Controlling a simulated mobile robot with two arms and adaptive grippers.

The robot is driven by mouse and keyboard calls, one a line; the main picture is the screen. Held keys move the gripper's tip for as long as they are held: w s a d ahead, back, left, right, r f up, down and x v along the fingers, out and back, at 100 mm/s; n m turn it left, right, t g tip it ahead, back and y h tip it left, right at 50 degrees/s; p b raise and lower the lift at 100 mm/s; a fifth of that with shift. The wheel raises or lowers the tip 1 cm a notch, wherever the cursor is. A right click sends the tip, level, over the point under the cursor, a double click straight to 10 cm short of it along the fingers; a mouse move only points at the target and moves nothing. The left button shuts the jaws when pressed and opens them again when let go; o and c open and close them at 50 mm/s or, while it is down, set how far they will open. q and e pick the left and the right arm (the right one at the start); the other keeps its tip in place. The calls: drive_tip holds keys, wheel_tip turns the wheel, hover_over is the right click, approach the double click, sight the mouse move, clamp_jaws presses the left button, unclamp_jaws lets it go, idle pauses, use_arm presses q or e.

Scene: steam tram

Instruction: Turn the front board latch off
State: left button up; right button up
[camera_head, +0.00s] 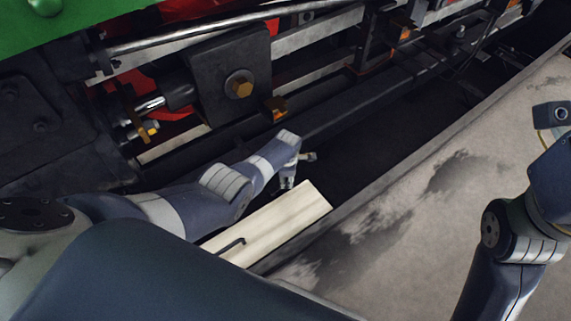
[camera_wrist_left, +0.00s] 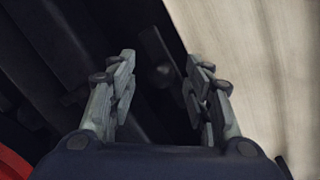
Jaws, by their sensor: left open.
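A pale board (camera_head: 290,215) lies in the dark gap beside the platform in the head view. A thin dark bent handle (camera_head: 232,245) is on its near part. I cannot tell whether this is the latch. My left gripper (camera_head: 296,172) is just above and beyond the board's far end, partly hidden by my own wrist. In the left wrist view the two fingers (camera_wrist_left: 160,80) are apart with nothing between them. A pale surface (camera_wrist_left: 250,60), perhaps the board, fills the upper right there. My right arm shows at the right edge, but its gripper is out of frame.
The tram's underside, with a dark block with a brass bolt (camera_head: 238,84) and metal rods (camera_head: 225,28), runs along the upper left, close to my left arm. The stained grey platform (camera_head: 430,190) is clear on the right. The gap between is dark.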

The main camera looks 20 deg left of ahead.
use_arm(q)
drive_tip(key=shift+s+r, duration=0.15)
drive_tip(key=shift+r, duration=0.35)
drive_tip(key=shift+s+r, duration=0.15)
drive_tip(key=shift+r, duration=0.35)
wheel_tip(320, 180, up, 9)
drive_tip(key=s, duration=0.1)
drive_tip(key=shift+s+d, duration=0.25)
drive_tip(key=shift+d, duration=0.1)
drive_tip(key=shift+f, duration=0.15)
